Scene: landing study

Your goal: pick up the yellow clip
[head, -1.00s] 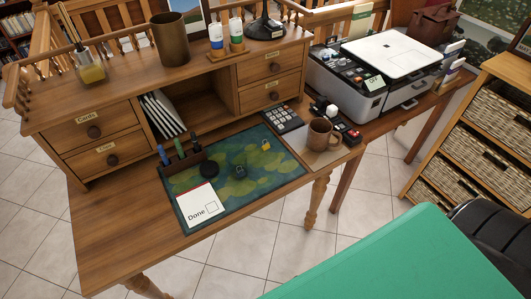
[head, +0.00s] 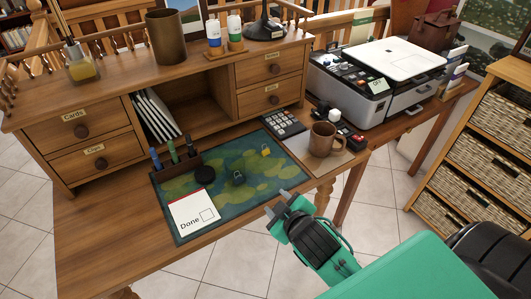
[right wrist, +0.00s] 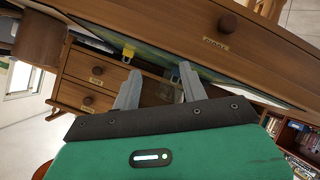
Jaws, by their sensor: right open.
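The small yellow clip (head: 265,151) lies on the green patterned desk mat (head: 222,207), near its far right part. In the right wrist view the yellow clip (right wrist: 128,53) shows just beyond one fingertip. A dark clip (head: 238,177) lies on the mat, to the left of the yellow one and nearer. My right gripper (head: 281,203) is open and empty, at the near right edge of the mat and apart from the yellow clip. Its two fingers (right wrist: 158,78) stand apart in the right wrist view. My left gripper is not in view.
A brown mug (head: 322,139) and a calculator (head: 283,123) stand right of the yellow clip. A pen holder (head: 177,166), a black round object (head: 205,173) and a "Done" card (head: 193,214) are at the mat's left. The drawer unit (head: 90,140) rises behind.

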